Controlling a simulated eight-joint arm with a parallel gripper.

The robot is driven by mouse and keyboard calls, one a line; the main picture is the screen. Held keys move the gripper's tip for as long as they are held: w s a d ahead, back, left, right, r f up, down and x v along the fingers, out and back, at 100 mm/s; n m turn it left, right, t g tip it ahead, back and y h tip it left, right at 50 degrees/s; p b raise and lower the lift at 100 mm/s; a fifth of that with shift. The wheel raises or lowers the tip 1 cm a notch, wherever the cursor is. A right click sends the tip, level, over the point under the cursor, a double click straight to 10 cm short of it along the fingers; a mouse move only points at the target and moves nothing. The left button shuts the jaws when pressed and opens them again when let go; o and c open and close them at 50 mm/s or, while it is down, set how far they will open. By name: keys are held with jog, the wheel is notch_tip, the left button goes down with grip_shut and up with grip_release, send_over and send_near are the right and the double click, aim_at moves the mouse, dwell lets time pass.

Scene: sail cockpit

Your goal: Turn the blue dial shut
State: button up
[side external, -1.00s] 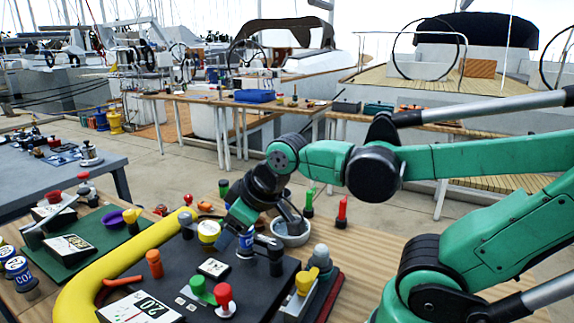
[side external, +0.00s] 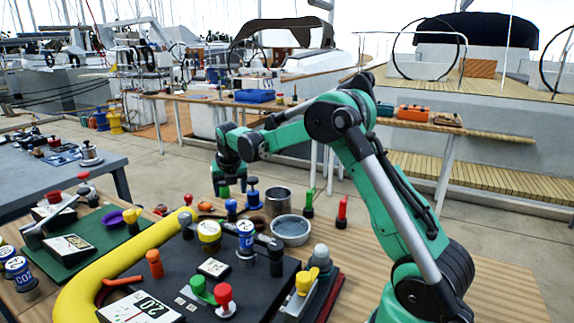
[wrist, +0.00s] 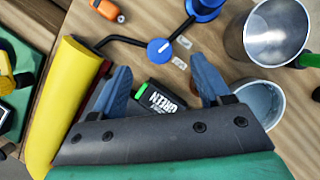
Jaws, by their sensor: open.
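The blue dial (wrist: 160,50), a round knob with a white mark on its face, shows in the wrist view just beyond my fingertips, between black rods. A small blue knob (side external: 231,206) in the side view, below my gripper, is probably the same dial. My gripper (wrist: 163,80) is open, its two blue-grey fingers apart and nothing held between them. A black block with a green end (wrist: 158,100) shows below and between the fingers; I cannot tell its height. In the side view my gripper (side external: 224,188) points down at the far side of the bench, its fingertips partly hidden.
A yellow pipe (wrist: 72,90) lies left of my fingers. A metal cup (wrist: 268,38) and a bowl (wrist: 262,100) stand to the right. A larger blue fitting (wrist: 205,7) sits beyond the dial. A black panel (side external: 185,262) with knobs fills the bench's near part.

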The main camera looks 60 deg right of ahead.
aim_at(231, 201)
jog(key=shift+x, duration=2.4)
grip_shut()
